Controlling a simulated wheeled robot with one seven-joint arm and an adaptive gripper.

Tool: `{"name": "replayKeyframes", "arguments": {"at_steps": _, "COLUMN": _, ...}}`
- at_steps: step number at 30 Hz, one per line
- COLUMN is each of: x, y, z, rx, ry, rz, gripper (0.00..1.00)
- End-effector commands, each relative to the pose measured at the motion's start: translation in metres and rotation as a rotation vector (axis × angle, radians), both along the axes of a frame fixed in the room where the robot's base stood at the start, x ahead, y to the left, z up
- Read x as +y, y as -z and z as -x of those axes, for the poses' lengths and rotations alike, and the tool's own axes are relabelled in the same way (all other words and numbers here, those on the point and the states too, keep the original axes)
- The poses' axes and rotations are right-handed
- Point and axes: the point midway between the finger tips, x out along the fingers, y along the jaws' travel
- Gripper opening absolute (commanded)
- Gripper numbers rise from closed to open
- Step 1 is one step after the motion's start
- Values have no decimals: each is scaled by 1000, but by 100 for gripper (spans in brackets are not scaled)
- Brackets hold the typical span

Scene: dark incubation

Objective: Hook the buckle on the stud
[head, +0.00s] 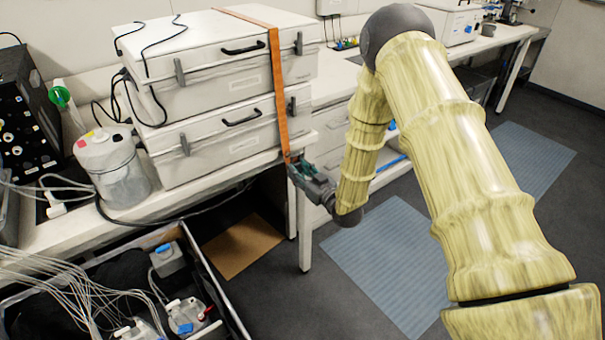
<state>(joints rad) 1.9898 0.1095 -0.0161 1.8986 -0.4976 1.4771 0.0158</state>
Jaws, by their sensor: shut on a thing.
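An orange strap (279,90) runs over the top of two stacked white cases and down their front, near the right end. It hangs fairly straight to the table's front edge. My gripper (294,170) is at the strap's lower end, just below the table edge, and is shut on that end. The buckle is too small and too covered by the fingers to make out. I cannot make out the stud in this view.
The upper case (210,45) and lower case (220,143) have dark handles and grey latches. A white jug (112,165) stands left of them on the table (160,205). An open bin (215,285) with cables and bottles is below. Blue mats (385,260) lie on the floor.

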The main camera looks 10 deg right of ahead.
Motion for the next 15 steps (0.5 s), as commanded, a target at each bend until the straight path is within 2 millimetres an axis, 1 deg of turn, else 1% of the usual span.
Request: {"name": "replayKeyframes", "arguments": {"at_steps": 15, "x": 9, "y": 2, "z": -22, "rx": -1, "ry": 0, "rz": -1, "gripper": 8}}
